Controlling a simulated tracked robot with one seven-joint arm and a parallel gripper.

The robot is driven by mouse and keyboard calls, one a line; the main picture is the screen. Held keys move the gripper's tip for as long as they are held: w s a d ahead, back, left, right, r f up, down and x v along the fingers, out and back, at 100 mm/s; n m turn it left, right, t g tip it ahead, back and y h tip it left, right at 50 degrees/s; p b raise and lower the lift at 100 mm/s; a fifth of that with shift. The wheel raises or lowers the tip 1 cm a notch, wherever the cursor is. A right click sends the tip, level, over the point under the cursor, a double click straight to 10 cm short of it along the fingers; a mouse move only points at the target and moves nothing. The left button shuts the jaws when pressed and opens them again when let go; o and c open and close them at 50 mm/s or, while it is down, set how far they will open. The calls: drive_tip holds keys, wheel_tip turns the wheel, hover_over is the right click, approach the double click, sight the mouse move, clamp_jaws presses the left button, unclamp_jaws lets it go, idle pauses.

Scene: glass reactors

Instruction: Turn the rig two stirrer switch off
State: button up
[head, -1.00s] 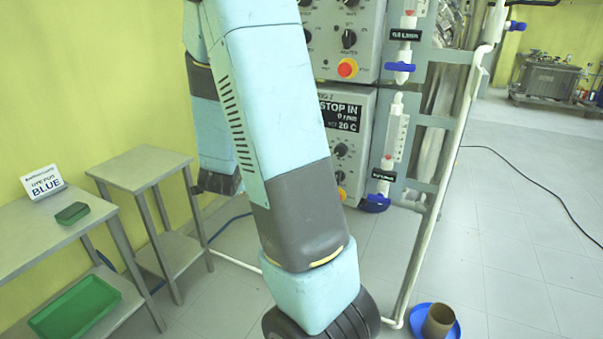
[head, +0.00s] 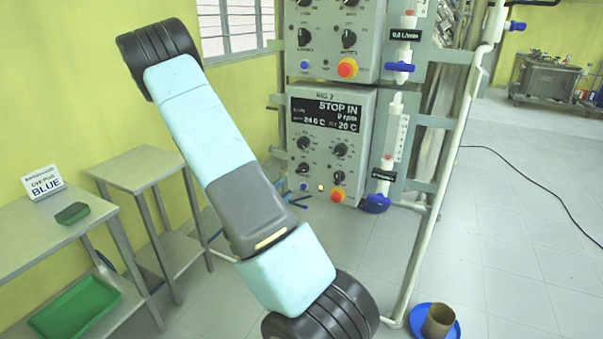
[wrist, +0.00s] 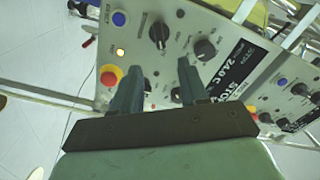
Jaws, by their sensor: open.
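The rig two control box (head: 360,112) stands in the middle of the head view, labelled RIG 2. Its dark display (head: 325,112) reads STOP IN, 0 rpm, 24.0 C and 20 C. Below are several black knobs, including a lower right knob (head: 338,172), a lit lamp (head: 321,187) and a red stop button (head: 338,196). The knob captions are too small to read. In the wrist view my gripper (wrist: 160,67) is open and empty in front of the box. A black knob (wrist: 159,34) lies beyond the fingertips, with another knob (wrist: 205,49) to its right. The fingers hide part of the panel.
Another control box (head: 325,45) is above. A flow tube with a blue valve (head: 383,187) and a pale pipe frame (head: 440,190) stand to the right. Steel tables (head: 140,168) are at left. A brown pot (head: 438,320) stands in a blue dish on the floor.

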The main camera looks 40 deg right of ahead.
sight(301, 171)
drive_tip(key=x, duration=1.2)
drive_tip(key=shift+d, duration=0.25)
